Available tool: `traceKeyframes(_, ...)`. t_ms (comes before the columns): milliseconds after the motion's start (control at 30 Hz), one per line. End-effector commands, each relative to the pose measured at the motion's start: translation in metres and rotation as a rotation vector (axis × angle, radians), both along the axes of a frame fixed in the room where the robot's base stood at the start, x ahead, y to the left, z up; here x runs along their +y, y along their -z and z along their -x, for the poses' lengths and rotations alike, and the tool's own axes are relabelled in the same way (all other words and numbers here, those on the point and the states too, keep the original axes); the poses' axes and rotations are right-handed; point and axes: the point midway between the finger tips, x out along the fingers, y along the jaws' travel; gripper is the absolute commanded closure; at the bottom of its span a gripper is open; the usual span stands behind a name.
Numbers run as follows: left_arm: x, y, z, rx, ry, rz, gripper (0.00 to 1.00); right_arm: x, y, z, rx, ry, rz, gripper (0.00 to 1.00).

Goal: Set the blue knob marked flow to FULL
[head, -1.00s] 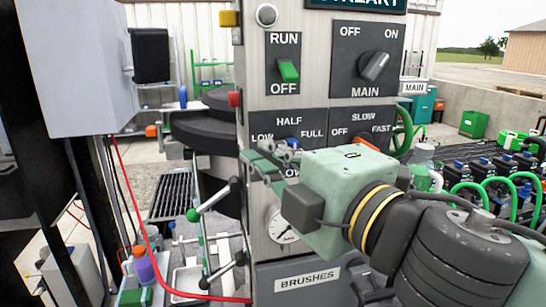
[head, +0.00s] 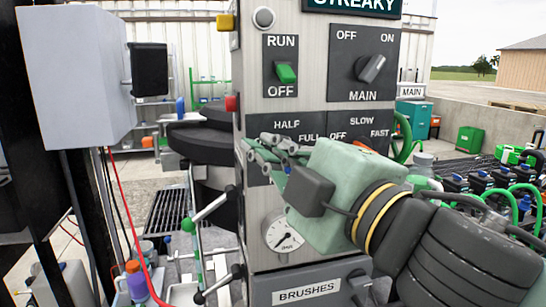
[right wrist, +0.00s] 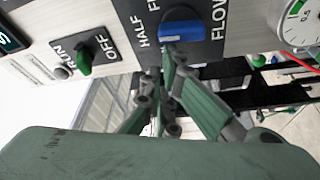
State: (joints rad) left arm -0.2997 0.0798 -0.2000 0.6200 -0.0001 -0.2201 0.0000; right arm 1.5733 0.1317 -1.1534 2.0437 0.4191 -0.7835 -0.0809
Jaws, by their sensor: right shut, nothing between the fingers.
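The blue flow knob (right wrist: 181,30) shows in the right wrist view on a dark plate with HALF, FLOW and a partly covered FULL label. Its bar lies about along the line from HALF to FLOW. In the head view the knob is mostly hidden behind the fingers. My left gripper is not in view.
The green RUN/OFF knob (head: 286,73) and grey MAIN knob (head: 370,68) sit above. The SLOW/FAST plate (head: 362,121) is to the right, partly behind my gripper. A gauge (head: 284,236) and BRUSHES plate (head: 307,293) lie below. A multi-armed handle (head: 212,205) stands at left.

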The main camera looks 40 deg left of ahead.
Motion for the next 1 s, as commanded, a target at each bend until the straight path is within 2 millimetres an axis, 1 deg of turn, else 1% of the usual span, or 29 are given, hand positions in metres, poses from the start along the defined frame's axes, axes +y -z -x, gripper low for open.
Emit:
traceKeyframes(467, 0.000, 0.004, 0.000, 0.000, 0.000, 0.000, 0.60, -0.001, 0.000, -0.002, 0.027, 0.004, -0.022, 1.00)
traceKeyframes(1000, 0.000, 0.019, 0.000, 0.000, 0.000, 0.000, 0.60, -0.003, -0.003, -0.005, 0.123, 0.003, -0.103, 1.00)
